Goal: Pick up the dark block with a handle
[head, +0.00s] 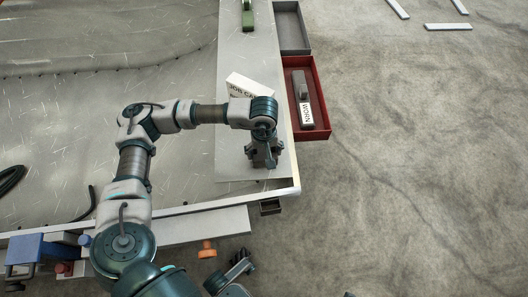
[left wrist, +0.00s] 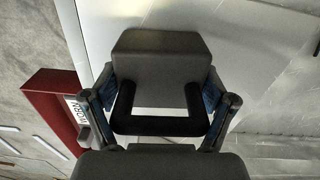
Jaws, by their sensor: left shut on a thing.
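My left gripper (head: 263,160) is low over the pale strip along the right side of the bench. In the left wrist view, its two blue-padded fingers (left wrist: 160,100) are shut on the dark block with a handle (left wrist: 160,55). The block is dark grey, with a black U-shaped handle (left wrist: 160,126) between the fingers. In the head view, the gripper mostly hides the block. I cannot tell whether the block touches the surface. A dark jointed part at the bottom of the head view looks like my right gripper (head: 236,272); its jaws are unclear.
A red tray (head: 325,98) labelled WORN, holding a grey piece (head: 300,84), sits right of the bench strip (head: 235,50). A grey tray (head: 291,28) is behind it. A JOB CARD (head: 250,86) and a green item (head: 248,18) are on the strip. Floor lies right.

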